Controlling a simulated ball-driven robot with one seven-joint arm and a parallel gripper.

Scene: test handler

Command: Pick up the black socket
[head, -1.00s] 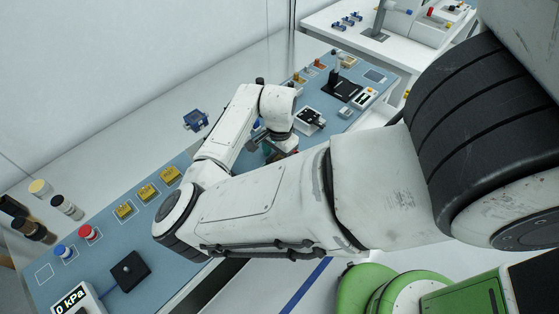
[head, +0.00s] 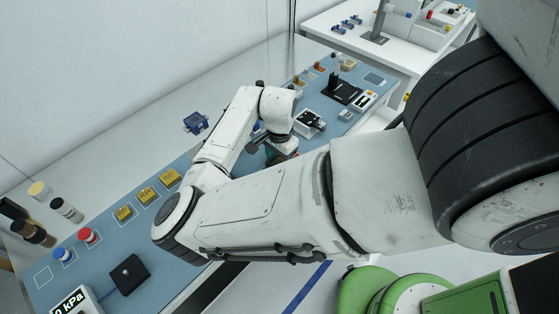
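My gripper (head: 268,143) is at the end of my bent white arm, low over the blue panel (head: 215,150) near its middle. The wrist and forearm cover most of it, so its fingers and anything between them cannot be made out. No single thing is clearly the black socket. A pale block with a dark top (head: 309,122) sits on the panel just right of my gripper. A black fixture with an upright part (head: 343,90) stands further back right. A black square pad with a small knob (head: 128,274) lies at the near left.
Yellow blocks (head: 147,194), a red button (head: 88,235) and a blue button (head: 63,255) line the panel's left side. A kPa display (head: 72,303) is at the near corner. A white table (head: 410,55) is behind.

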